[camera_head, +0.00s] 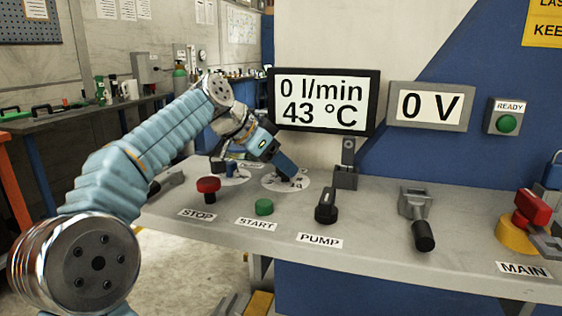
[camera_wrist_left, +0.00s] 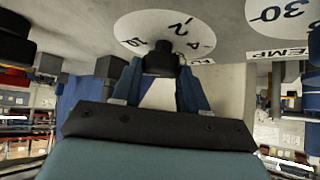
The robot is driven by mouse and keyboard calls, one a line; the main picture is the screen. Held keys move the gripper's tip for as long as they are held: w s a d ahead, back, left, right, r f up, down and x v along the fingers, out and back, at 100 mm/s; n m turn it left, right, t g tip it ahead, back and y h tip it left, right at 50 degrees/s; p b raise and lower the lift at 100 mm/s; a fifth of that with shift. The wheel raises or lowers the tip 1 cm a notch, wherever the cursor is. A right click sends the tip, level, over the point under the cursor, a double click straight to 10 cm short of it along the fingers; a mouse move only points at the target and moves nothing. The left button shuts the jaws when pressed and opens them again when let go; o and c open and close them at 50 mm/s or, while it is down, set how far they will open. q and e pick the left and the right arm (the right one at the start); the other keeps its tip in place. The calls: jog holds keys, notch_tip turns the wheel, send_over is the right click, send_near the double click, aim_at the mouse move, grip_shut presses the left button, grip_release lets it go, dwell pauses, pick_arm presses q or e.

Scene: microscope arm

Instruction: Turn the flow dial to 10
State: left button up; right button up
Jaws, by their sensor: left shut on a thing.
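The flow dial's white numbered disc (camera_head: 269,183) lies on the grey bench below the black display. In the left wrist view the disc (camera_wrist_left: 150,22) shows numbers, and its dark knob (camera_wrist_left: 161,60) sits between my fingertips. My left gripper (camera_head: 287,174) reaches down to the dial from the left and is shut on the knob (camera_wrist_left: 161,66). The knob is mostly hidden in the head view, and I cannot tell which number it points at. The display (camera_head: 323,101) reads 0 l/min and 43 °C. My right gripper is not in view.
Another white dial with 30 on it (camera_wrist_left: 285,14) is beside the flow dial. A red STOP button (camera_head: 208,185), a green START button (camera_head: 264,207) and a black PUMP switch (camera_head: 326,207) stand in front. A lever (camera_head: 420,225) and the red MAIN handle (camera_head: 532,207) are at the right.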

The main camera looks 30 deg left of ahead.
pick_arm(q)
jog(key=o, duration=1.1)
jog(key=shift+c, duration=0.2)
jog(key=p+v, duration=0.2)
jog(key=v, duration=1.1)
jog(key=shift+s+r, duration=0.2)
jog(key=shift+r, duration=0.05)
jog(key=shift+a, duration=0.15)
